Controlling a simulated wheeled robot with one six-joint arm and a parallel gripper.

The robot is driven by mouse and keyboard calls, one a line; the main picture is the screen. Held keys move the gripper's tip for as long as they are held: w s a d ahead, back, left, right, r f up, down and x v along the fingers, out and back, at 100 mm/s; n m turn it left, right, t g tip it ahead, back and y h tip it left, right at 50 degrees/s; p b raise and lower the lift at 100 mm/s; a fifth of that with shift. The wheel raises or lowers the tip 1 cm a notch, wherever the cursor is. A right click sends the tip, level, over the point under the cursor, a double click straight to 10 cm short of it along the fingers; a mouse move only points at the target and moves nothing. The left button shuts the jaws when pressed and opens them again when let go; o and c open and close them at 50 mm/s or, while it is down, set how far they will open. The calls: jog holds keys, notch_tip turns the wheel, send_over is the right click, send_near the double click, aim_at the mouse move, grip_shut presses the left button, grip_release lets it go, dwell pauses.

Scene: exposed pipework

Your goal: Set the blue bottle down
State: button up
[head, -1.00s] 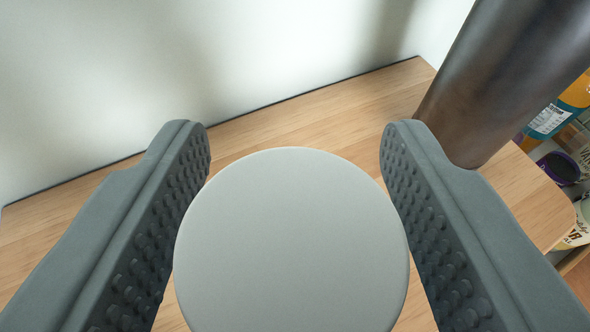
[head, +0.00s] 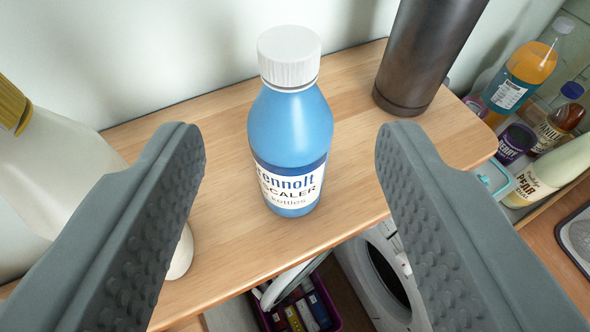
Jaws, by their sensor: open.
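The blue bottle (head: 290,130) has a white ribbed cap and a dark blue and white label. It stands upright on a wooden shelf (head: 222,235), near the shelf's middle. My gripper (head: 290,148) is open, with one grey studded finger on each side of the view. There is a clear gap between each finger and the bottle, and the fingers do not touch it. The whole bottle shows.
A dark cylinder (head: 425,55) stands on the shelf at the back right. A white jug with a yellow cap (head: 60,170) stands at the left. Bottles and jars (head: 520,85) sit lower right. A washing machine (head: 385,275) is below the front edge.

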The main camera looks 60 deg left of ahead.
jog(key=shift+s+d+r, duration=0.1)
jog(key=shift+d, duration=0.1)
jog(key=w+d+f+m+t+h, duration=0.1)
jog(key=w+d+f+m+t, duration=0.15)
jog(key=d, duration=0.75)
jog(key=w+d+f+m+t+h, duration=0.2)
jog(key=d+f, duration=0.2)
jog(key=d, duration=0.6)
jog(key=w+d+f+m+t+h, duration=0.1)
jog(key=w+d+f+m+t, duration=0.15)
jog(key=d, duration=0.75)
jog(key=s+d+f+m+t+h, duration=0.2)
jog(key=s+d+f+h, duration=0.2)
jog(key=d+f, duration=0.6)
jog(key=s+d+f+m+t+h, duration=0.1)
jog(key=s+d+f+m+h, duration=0.2)
jog(key=d, duration=1.1)
jog(key=s+f+h, duration=0.1)
jog(key=s+f, duration=0.2)
jog(key=f, duration=0.3)
jog(key=shift+s+d+f+t, duration=0.2)
jog(key=shift+f+t, duration=0.2)
